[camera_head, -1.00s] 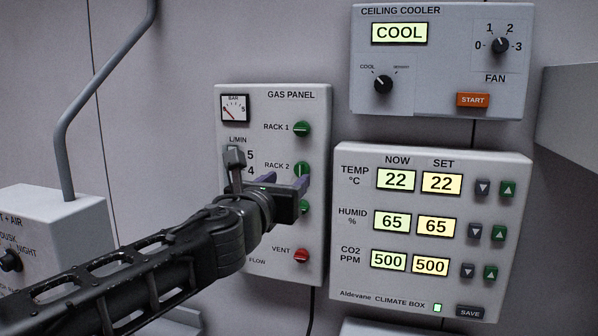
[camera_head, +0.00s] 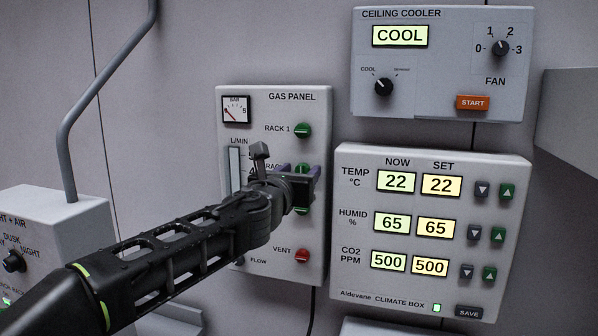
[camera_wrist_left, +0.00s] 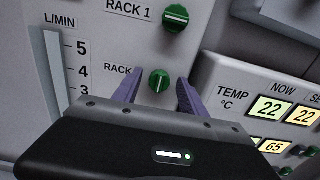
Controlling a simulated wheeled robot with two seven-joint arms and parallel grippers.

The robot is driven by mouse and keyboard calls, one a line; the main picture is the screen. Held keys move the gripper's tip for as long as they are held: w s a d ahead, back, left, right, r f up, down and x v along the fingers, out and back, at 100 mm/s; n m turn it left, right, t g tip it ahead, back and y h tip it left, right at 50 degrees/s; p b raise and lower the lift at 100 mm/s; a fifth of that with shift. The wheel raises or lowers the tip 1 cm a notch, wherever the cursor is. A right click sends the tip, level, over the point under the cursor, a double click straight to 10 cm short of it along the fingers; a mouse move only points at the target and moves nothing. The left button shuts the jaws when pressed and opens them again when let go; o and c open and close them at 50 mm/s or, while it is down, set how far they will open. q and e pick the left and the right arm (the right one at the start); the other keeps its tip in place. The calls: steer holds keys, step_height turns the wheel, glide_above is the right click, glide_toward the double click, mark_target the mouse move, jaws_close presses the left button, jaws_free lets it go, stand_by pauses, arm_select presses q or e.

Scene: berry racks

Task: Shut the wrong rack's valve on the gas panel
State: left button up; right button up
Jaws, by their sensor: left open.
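The gas panel (camera_head: 230,275) is on the wall at the middle of the head view. Its green RACK 1 knob (camera_head: 303,130) has a level white mark; it also shows in the wrist view (camera_wrist_left: 176,17). The green RACK 2 knob (camera_head: 302,170) is mostly behind my gripper. In the wrist view the RACK 2 knob (camera_wrist_left: 159,80) has a near-upright mark. My left gripper (camera_head: 300,171) is open, its purple fingers (camera_wrist_left: 159,77) on either side of that knob; contact cannot be told. A lower green knob (camera_head: 303,209) is partly hidden, its label covered. My right gripper is not in view.
The red VENT knob (camera_head: 302,256) is below the green ones. The climate box (camera_head: 400,290) stands close right of the panel, with the ceiling cooler (camera_head: 440,105) above. A flow tube (camera_head: 234,165) is left of the knobs. A grey box (camera_head: 60,215) with a pipe is at left.

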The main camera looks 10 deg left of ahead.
arm_select(q)
jaws_close()
stand_by(0.5)
steer(key=shift+n, duration=0.4)
steer(key=shift+a+f+n+b, duration=0.1)
steer(key=shift+n+b, duration=2.25)
steer(key=shift+n, duration=1.95)
steer(key=shift+a+f+n+b, duration=0.1)
steer(key=shift+n+b, duration=2.25)
steer(key=shift+n, duration=1.95)
